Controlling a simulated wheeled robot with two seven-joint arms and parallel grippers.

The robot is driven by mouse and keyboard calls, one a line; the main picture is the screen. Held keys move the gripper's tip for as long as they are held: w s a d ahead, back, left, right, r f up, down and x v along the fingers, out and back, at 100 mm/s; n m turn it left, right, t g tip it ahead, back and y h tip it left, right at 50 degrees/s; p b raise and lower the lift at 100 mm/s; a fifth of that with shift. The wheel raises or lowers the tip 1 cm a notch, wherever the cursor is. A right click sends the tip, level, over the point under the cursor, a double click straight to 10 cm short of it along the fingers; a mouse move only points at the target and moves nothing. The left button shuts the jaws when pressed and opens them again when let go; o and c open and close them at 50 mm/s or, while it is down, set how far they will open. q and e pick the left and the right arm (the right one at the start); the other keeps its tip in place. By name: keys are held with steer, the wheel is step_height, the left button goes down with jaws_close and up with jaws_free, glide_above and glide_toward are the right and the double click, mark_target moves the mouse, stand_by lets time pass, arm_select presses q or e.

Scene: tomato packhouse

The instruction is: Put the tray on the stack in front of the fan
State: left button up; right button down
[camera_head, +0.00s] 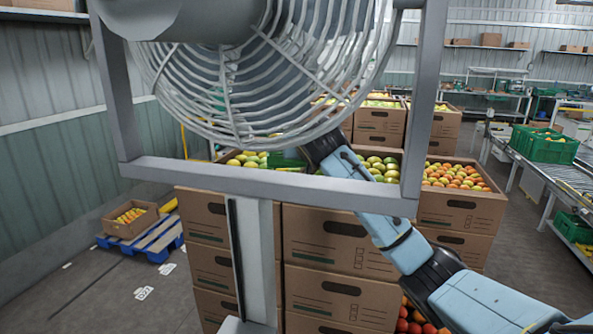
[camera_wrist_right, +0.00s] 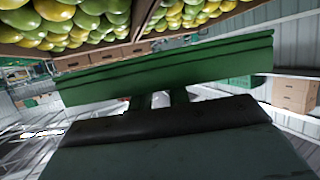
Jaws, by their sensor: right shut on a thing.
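The green tray (camera_wrist_right: 180,62) crosses the right wrist view with its long wall. My right gripper (camera_wrist_right: 158,100) is shut on its edge. In the head view only a small green part of the tray (camera_head: 290,157) shows, between the fan guard and the frame bar. It is over or among the fruit-topped boxes; whether it touches them I cannot tell. The fan (camera_head: 262,75) fills the upper middle of the head view, in a grey frame. Beyond it stand stacks of cardboard boxes (camera_head: 340,243), their tops full of green and yellow fruit. My left gripper is out of view.
The fan's post (camera_head: 256,260) and frame bar (camera_head: 270,182) stand close in front. Another stack with orange-red fruit (camera_head: 460,208) is at the right. Green crates (camera_head: 545,148) sit by a conveyor at far right. A blue pallet (camera_head: 148,240) with a box lies left on open floor.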

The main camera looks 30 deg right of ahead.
step_height(320, 180, down, 2)
steer(key=shift+d+f, duration=0.1)
steer(key=shift+f, duration=0.05)
step_height(320, 180, down, 4)
steer(key=shift+f+p, duration=0.1)
steer(key=shift+p, duration=0.45)
steer(key=c, duration=1.3)
jaws_free()
steer(key=shift+f, duration=0.1)
steer(key=shift+c, duration=0.2)
steer(key=b+v, duration=0.1)
steer(key=v, duration=0.5)
steer(key=shift+b, duration=0.35)
steer(key=shift+v, duration=0.9)
